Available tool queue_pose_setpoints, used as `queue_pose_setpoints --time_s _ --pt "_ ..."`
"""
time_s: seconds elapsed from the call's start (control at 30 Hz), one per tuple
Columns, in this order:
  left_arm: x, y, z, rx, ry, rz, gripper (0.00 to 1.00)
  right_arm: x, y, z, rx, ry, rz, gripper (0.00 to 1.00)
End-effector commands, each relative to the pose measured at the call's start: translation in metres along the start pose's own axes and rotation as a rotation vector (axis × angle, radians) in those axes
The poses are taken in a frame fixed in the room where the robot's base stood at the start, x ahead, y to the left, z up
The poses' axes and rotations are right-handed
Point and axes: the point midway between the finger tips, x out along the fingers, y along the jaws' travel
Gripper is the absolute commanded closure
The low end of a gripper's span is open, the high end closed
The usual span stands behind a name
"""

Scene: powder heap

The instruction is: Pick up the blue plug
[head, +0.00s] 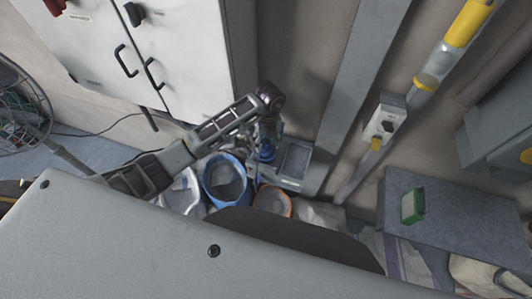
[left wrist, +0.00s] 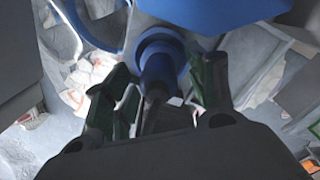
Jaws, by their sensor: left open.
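The blue plug (head: 266,154) stands low by the grey floor frame in the head view, just below my left gripper (head: 267,137). In the left wrist view the plug (left wrist: 160,62) is a blue round collar with a narrower stem pointing toward my palm. My left gripper (left wrist: 168,92) is open there, with one green-padded finger on each side of the stem. I cannot tell whether either finger touches it. My right gripper is in neither view.
A blue-rimmed bucket (head: 207,187) and an orange-rimmed bucket (head: 289,206) stand close by. A white cabinet (head: 185,60) rises behind my arm. A grey post (head: 362,75) and a grey box (head: 455,208) are on the right.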

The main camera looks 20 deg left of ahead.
Motion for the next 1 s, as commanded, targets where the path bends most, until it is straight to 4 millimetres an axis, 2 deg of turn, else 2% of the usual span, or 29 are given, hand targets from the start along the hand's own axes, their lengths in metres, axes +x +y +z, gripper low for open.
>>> queue_pose_setpoints --time_s 0.2,0.77,1.0 --pt "0.0124 0.0000 -0.0001 0.000 0.000 0.000 0.43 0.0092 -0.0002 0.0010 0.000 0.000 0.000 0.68" --pt "0.0129 0.0000 0.0000 0.000 0.000 0.000 0.43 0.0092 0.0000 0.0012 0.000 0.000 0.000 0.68" --pt "0.0128 0.0000 0.0000 0.000 0.000 0.000 0.71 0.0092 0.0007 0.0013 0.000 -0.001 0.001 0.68"
